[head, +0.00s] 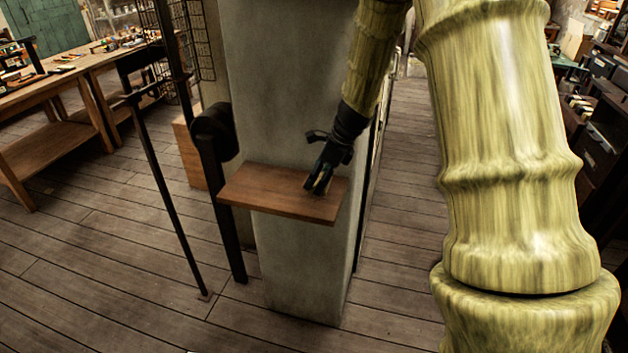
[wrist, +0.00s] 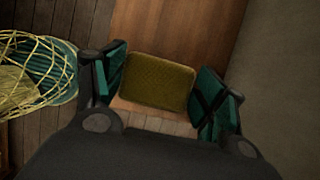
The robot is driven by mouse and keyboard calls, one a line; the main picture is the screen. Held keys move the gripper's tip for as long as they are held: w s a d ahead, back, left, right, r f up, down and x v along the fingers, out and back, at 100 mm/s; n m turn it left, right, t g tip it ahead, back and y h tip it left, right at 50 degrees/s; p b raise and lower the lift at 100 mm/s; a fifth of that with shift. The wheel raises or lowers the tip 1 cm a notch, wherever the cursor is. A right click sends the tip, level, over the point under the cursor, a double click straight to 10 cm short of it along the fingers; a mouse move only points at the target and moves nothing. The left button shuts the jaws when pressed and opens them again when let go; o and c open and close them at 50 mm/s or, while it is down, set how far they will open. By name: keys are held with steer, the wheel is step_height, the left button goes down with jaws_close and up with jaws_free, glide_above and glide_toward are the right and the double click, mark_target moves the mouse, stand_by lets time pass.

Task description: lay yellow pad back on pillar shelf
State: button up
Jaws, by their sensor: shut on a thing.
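The yellow pad (wrist: 158,82) is a flat, rounded rectangle between the two green-faced fingers of my gripper (wrist: 161,85) in the wrist view. My gripper is shut on it. The wooden pillar shelf (head: 270,190) juts from the grey pillar (head: 295,265) in the head view. My gripper (head: 317,183) points down over the right part of the shelf and hides most of the pad there. In the wrist view the shelf (wrist: 185,30) lies behind the pad, with a strip of it below. I cannot tell whether the pad touches the shelf.
A dark post (head: 222,190) stands close to the shelf's left side, with a thin black stand (head: 165,195) farther left. A yellow wire cage with green inside (wrist: 35,75) shows at the left of the wrist view. A workbench (head: 70,85) is at the back left.

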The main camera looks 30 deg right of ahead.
mark_target(315, 184)
steer(key=shift+w+a+p, duration=0.25)
steer(key=shift+w+p, duration=0.05)
steer(key=shift+w, duration=0.6)
step_height(315, 184, down, 3)
steer(key=shift+f+p, duration=0.1)
steer(key=shift+p, duration=0.55)
steer(key=shift+d+f, duration=0.1)
steer(key=shift+f, duration=0.15)
steer(key=shift+c, duration=0.3)
steer(key=o, duration=0.8)
steer(key=shift+s, duration=0.1)
steer(key=shift+o, duration=0.8)
steer(key=b+v, duration=0.2)
steer(key=v, duration=1)
